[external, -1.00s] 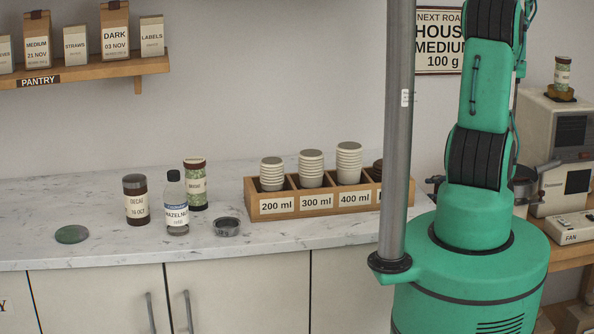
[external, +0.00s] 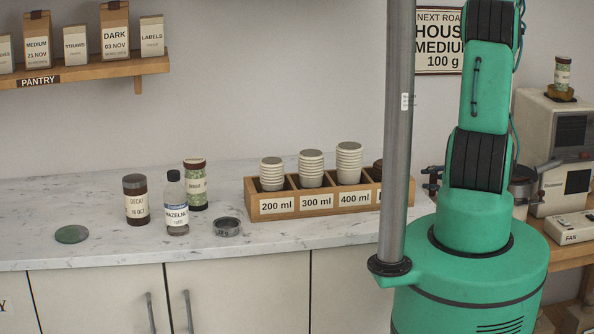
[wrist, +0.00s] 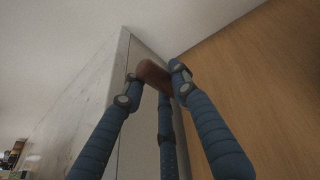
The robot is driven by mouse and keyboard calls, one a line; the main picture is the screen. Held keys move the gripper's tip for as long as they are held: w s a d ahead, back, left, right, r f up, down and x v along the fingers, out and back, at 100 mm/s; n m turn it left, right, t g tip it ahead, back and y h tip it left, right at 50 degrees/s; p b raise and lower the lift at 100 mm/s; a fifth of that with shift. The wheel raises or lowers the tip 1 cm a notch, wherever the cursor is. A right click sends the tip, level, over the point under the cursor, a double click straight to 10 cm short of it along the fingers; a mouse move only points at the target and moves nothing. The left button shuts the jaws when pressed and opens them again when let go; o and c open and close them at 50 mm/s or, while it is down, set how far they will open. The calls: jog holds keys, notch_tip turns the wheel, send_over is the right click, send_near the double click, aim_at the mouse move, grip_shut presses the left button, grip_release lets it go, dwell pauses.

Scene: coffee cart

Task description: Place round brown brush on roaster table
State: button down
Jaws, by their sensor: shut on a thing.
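My gripper (wrist: 155,82) shows in the wrist view with its blue ribbed fingers closed around a small rounded brown piece, the brush (wrist: 153,73). Only part of the brush shows between the fingertips, and it is blurred. It appears held in the air, apart from any surface. The roaster table (external: 565,248) shows in the external view as a wooden top at the right, partly behind my arm. A broad wooden surface (wrist: 255,75) fills the right of the wrist view.
The marble counter (external: 110,235) holds a cup rack (external: 275,208), a decaf jar (external: 135,200), a hazelnut bottle (external: 175,210) and a green-filled jar (external: 196,185). The roaster machine (external: 545,130) and a fan box (external: 570,229) occupy the table at right.

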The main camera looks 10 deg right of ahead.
jog(key=w, duration=0.1)
jog(key=w+d, duration=0.1)
jog(key=w, duration=0.3)
jog(key=shift+d+f, duration=0.15)
jog(key=shift+f, duration=0.1)
jog(key=shift+w+d+f+b, duration=0.1)
jog(key=shift+w+f+b, duration=0.2)
jog(key=shift+f, duration=0.6)
jog(key=shift+w+d+f+b, duration=0.1)
jog(key=shift+w+f+b, duration=0.2)
jog(key=shift+f, duration=0.6)
jog(key=shift+f, duration=0.15)
jog(key=c, duration=1.4)
grip_release()
jog(key=shift+r, duration=0.25)
